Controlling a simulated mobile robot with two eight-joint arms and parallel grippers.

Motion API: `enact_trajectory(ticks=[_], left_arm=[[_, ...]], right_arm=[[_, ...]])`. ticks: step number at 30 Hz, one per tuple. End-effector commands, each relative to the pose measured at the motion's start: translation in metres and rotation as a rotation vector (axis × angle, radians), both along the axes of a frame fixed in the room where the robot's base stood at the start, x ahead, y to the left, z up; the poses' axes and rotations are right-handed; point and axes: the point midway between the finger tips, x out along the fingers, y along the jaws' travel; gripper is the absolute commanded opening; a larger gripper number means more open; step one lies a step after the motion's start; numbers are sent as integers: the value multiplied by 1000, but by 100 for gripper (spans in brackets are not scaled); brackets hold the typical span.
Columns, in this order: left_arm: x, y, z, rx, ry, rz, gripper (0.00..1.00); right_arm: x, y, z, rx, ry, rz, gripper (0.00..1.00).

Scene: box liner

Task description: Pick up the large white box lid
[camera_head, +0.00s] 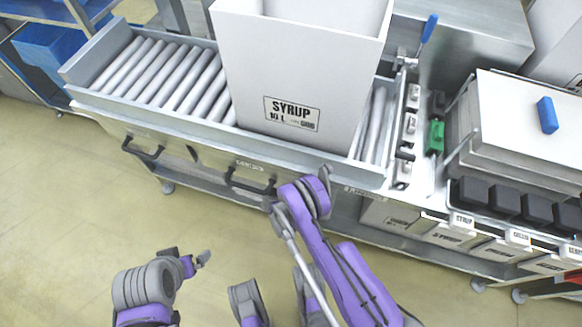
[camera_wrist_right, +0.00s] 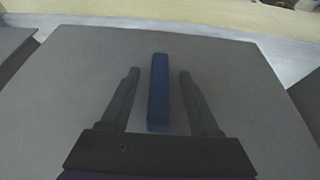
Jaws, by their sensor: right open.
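The large white box lid (camera_head: 510,112) lies flat on top of a stack at the right of the head view, with a blue bar handle (camera_head: 547,115) upright on it. In the right wrist view a broad grey-looking panel (camera_wrist_right: 235,75) with a blue handle (camera_wrist_right: 158,95) fills most of the picture; it looks like the lid. My right gripper (camera_wrist_right: 158,72) is open, with one finger to each side of the handle and not closed on it. How far the fingertips are above the panel is hard to tell.
A tall white box marked SYRUP (camera_head: 290,75) stands on the roller conveyor (camera_head: 165,75). A green block (camera_head: 436,136) and small fittings are between the conveyor and the lid. Black blocks (camera_head: 505,202) line the front edge below the lid. Open yellowish floor (camera_head: 60,200) lies in front.

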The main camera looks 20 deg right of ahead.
Motion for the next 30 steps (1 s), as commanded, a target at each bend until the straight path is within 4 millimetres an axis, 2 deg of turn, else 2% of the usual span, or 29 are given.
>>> enact_trajectory(ticks=[8,18,30], left_arm=[[0,0,-1,0,0,0,100],[0,0,-1,0,0,0,100],[0,0,-1,0,0,0,100]], right_arm=[[4,-2,-2,0,0,1,61],[4,-2,-2,0,0,1,0],[4,-2,-1,0,0,1,0]])
